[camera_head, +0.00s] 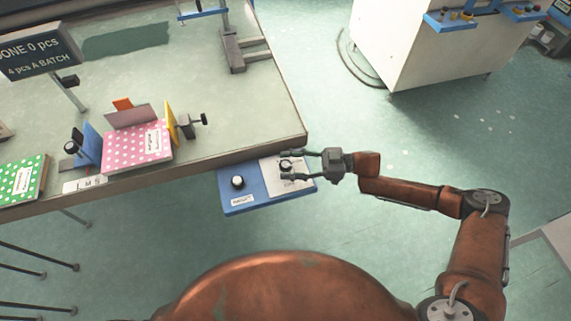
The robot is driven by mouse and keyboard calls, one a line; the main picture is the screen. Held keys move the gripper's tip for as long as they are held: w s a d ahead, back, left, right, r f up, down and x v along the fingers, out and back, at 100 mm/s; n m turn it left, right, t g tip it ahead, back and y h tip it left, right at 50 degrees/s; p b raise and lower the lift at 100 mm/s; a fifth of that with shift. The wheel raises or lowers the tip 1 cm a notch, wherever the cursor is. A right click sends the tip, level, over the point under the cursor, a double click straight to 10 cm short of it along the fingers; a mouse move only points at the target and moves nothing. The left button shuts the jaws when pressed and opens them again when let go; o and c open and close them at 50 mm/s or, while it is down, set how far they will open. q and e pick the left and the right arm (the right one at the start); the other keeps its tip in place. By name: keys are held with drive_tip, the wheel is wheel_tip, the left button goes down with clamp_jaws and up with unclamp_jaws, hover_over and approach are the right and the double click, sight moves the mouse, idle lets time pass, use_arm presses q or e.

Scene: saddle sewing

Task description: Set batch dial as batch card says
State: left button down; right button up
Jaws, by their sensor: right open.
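A blue panel (229,204) hangs at the table's front edge, near the right corner. A black knob (238,182) with a small white label stands on its left part. A second dark knob (286,165) sits on the panel's white plate (271,181). I cannot tell which knob is the batch dial, nor where either pointer stands. My right gripper (288,165) is open, its fingers on either side of the second knob; contact is unclear. My left gripper is out of view.
The table (235,120) carries a pink dotted piece (138,147) between blue and yellow plates, and a green dotted piece (22,180). A metal stand (240,55) is at the back. A white machine cabinet (415,55) stands beyond open floor.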

drive_tip(key=d, duration=1.1)
drive_tip(key=shift+f, duration=0.1)
